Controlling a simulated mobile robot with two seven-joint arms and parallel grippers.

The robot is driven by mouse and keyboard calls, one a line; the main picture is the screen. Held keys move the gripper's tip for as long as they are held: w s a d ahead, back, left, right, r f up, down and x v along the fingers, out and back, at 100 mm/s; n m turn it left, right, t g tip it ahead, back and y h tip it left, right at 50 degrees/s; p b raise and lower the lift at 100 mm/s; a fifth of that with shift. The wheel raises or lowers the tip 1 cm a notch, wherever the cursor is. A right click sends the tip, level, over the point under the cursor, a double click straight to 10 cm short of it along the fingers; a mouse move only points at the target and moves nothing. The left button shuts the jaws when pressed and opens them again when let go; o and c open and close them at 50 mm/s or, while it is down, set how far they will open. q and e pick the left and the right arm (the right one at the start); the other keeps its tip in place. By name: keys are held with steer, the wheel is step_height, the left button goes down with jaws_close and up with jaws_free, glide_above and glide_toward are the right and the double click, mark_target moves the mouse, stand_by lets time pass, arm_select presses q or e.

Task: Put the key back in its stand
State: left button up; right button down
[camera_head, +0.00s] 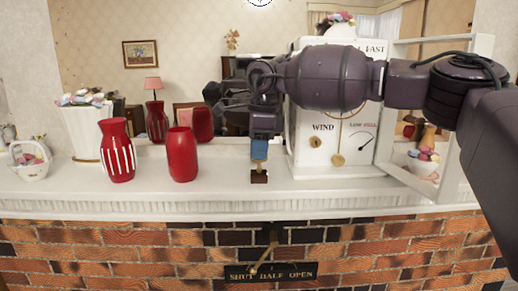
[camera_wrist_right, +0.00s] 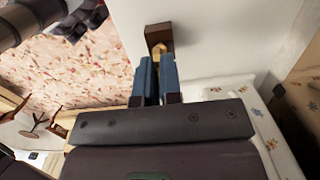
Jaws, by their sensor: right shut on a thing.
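The small brass key shows between and just beyond the blue fingertips of my right gripper (camera_head: 259,150), at the key's lower end (camera_head: 258,168). The right gripper points down and is shut on the key. The small dark brown stand (camera_head: 259,178) is on the white mantel directly below. In the right wrist view the key (camera_wrist_right: 158,49) overlaps the stand (camera_wrist_right: 159,33) beyond the fingertips (camera_wrist_right: 157,62). The key's upper part is hidden by the fingers. I cannot tell whether it sits in the stand or just above it. My left gripper is not in view.
A red vase (camera_head: 182,155) and a red-and-white striped vase (camera_head: 118,152) stand left of the stand. A white basket (camera_head: 30,164) is at far left. A white box with dials (camera_head: 312,153) stands behind, to the right. The mantel (camera_head: 215,195) is clear around the stand.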

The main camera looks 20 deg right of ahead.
steer(key=shift+f, duration=0.15)
steer(key=c, duration=1.7)
jaws_free()
steer(key=shift+c, duration=0.2)
steer(key=o, duration=0.5)
steer(key=r, duration=0.7)
steer(key=d+r+b, duration=0.1)
steer(key=r, duration=0.2)
steer(key=shift+s+r, duration=0.1)
steer(key=shift+r, duration=0.25)
